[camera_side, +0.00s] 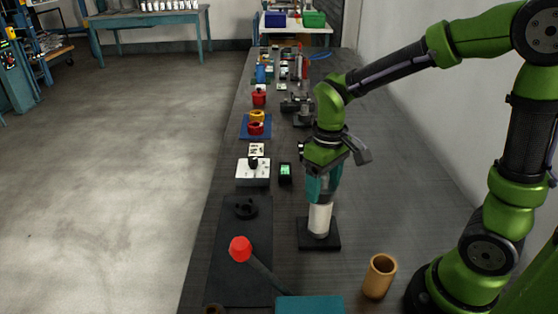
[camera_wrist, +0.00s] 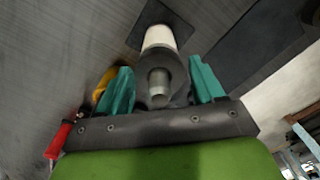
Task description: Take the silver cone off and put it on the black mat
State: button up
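The silver cone (camera_wrist: 158,82) sits on top of a white post (camera_wrist: 160,37) in the wrist view, its narrow end toward the camera. The post (camera_side: 319,220) stands upright on a black square base (camera_side: 320,243) in the side view, where my gripper (camera_side: 321,196) hides the cone. My gripper (camera_wrist: 161,75) points down over it, its teal fingers on either side of the cone. I cannot tell whether the fingers touch it. The black mat (camera_side: 236,285) lies to the left, with a black ring (camera_side: 245,208) on its far part.
A red-headed mallet (camera_side: 241,249) lies across the mat's near part. A tan cup (camera_side: 379,276) stands right of the mat, near a teal block (camera_side: 309,305). A white box (camera_side: 253,174) and a small device (camera_side: 285,171) stand beyond the mat. Its middle is bare.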

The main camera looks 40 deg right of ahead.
jog(key=shift+r, duration=0.1)
grip_shut()
jog(key=shift+r, duration=5)
